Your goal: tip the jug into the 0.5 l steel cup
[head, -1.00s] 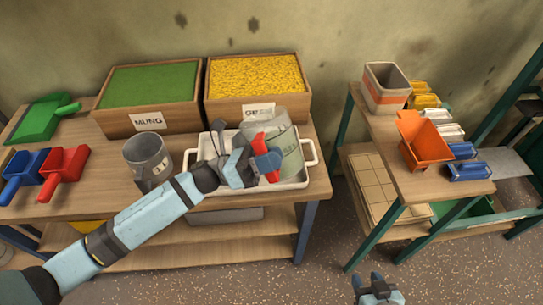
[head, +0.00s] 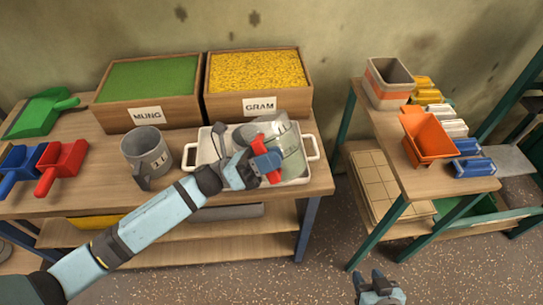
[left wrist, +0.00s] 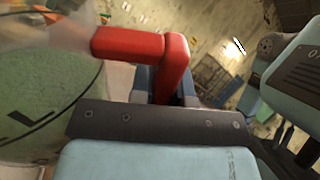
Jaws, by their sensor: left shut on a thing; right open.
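The clear jug (head: 291,152) has a red handle (head: 273,177) and green contents low in it. It is in or just above the white tray (head: 312,143); I cannot tell if it touches. My left gripper (head: 262,165) is shut on the red handle, which also shows in the left wrist view (left wrist: 130,45), with the jug's side (left wrist: 40,105) at left. A grey steel cup (head: 143,150) stands upright on the table, left of the tray, apart from the jug; its marking is too small to read surely. My right gripper (head: 377,284) is open and empty, low over the floor.
Bins of green mung (head: 150,88) and yellow gram (head: 258,72) stand behind. Green, blue and red scoops (head: 62,165) lie at left. Bare wood lies around the cup.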

